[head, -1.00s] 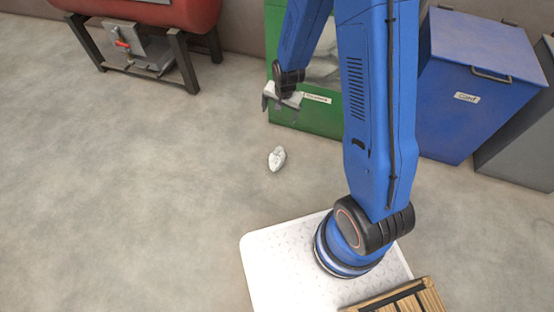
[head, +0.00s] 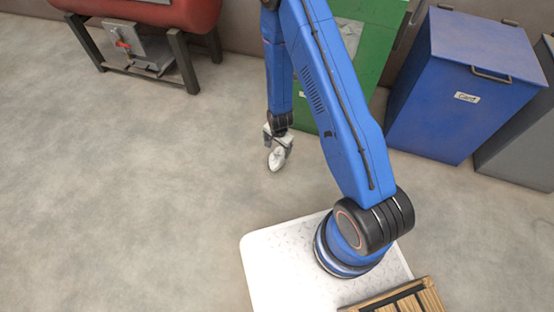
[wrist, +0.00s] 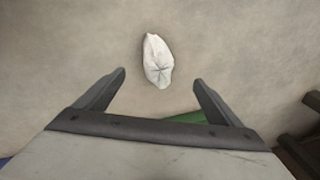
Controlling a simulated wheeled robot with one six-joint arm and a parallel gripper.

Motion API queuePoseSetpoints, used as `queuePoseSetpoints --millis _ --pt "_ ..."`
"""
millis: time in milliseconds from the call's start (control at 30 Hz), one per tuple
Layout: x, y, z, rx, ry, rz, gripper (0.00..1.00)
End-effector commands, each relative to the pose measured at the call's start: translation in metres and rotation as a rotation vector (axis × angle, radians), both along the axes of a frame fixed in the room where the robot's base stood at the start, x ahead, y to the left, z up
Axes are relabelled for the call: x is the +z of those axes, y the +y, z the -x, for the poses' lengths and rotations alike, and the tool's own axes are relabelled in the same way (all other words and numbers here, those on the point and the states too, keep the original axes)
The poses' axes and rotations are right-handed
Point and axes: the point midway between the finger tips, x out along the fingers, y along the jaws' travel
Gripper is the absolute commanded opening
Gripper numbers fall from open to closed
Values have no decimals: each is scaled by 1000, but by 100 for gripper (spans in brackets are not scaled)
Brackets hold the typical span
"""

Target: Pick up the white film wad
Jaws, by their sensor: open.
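The white film wad (head: 277,160) is a small crumpled white lump on the concrete floor. My gripper (head: 277,148) hangs down right by it in the head view, so close that I cannot tell there whether they touch. In the wrist view the wad (wrist: 158,61) lies whole and uncovered, just beyond the fingertips and roughly centred between them. My gripper (wrist: 160,78) is open there, its two dark fingers apart with nothing between them.
A green bin (head: 365,45) and a blue bin (head: 460,95) stand behind and to the right. A red tank on a dark frame (head: 188,65) is at the back left. A wooden slatted item (head: 415,300) is at the bottom right. The floor at left is clear.

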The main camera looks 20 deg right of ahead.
Motion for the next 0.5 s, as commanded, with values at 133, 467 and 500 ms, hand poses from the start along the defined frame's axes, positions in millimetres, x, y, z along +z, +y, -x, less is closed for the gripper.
queuePoseSetpoints --millis 133,467,500 --pt "-22 0 -3 -1 3 1 88" --pt "-66 -1 -10 1 4 0 88" --pt "-72 -1 -12 1 2 1 88"
